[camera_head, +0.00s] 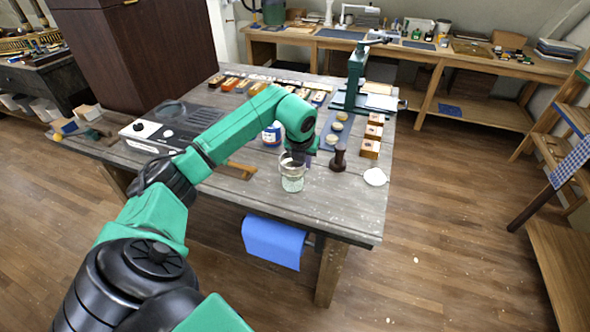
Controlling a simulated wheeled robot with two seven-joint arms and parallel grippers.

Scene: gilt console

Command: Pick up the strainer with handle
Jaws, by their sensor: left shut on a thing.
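My left arm reaches in from the left over the grey wooden table. My left gripper (298,152) points down near the table's front part and is shut on the strainer (292,173). The strainer looks like a small, pale, see-through cup shape with a grey rim, just below the fingers. Its handle and the exact grip are mostly hidden by the gripper. I cannot tell whether it touches the table (340,210). My right gripper is not in view.
A dark turned wooden piece (338,158) stands close to the right, with a white round thing (375,177) beyond it. A blue-and-white jar (272,134) is behind the arm. Small wooden boxes (370,148) and a green press (354,80) stand farther back. The front right corner is clear.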

